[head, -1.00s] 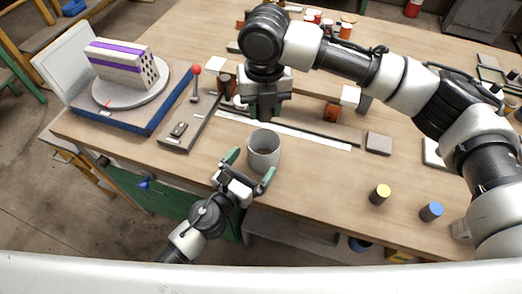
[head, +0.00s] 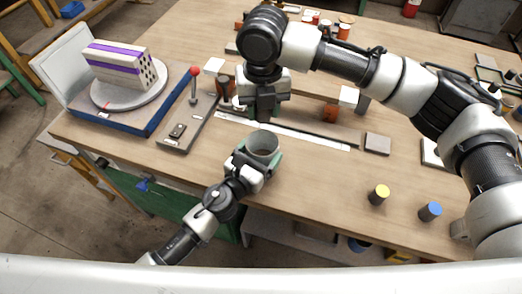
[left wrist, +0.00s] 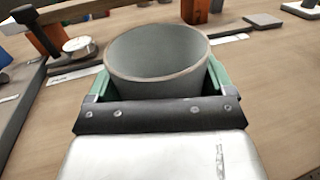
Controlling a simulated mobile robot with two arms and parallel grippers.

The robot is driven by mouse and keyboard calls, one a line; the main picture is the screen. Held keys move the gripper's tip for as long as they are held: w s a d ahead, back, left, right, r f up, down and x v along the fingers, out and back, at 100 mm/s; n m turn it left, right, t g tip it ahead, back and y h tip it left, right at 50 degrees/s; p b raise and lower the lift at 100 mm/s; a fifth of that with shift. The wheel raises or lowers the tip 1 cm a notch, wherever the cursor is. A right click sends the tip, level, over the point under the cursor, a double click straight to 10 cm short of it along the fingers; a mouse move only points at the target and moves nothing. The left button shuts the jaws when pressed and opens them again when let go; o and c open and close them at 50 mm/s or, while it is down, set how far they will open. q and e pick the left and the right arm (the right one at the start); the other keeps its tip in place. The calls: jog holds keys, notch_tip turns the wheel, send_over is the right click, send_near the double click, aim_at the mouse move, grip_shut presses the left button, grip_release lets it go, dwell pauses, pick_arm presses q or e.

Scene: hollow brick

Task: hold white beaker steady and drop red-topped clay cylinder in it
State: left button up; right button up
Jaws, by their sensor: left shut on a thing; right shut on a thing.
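The white beaker (head: 263,145) stands upright on the wooden table, open at the top and looking empty inside. It also fills the upper middle of the left wrist view (left wrist: 160,60). My left gripper (head: 257,161) is shut on it, with a green finger on each side below the rim. My right gripper (head: 264,108) points down over the table just behind the beaker, apart from it. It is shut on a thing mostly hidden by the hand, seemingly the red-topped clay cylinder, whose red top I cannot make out.
A yellow-topped cylinder (head: 379,195) and a blue-topped cylinder (head: 430,211) stand at the right front. A lever with a red knob (head: 194,72) and a striped hollow brick (head: 121,64) on a turntable are to the left.

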aim_at(263, 122)
pick_arm(q)
jog(key=shift+c, duration=0.3)
pick_arm(e)
jog(key=shift+f, duration=2.25)
jog(key=o, duration=1)
jog(key=shift+o, duration=0.2)
jog(key=shift+r, duration=0.1)
jog(key=shift+r, duration=2.95)
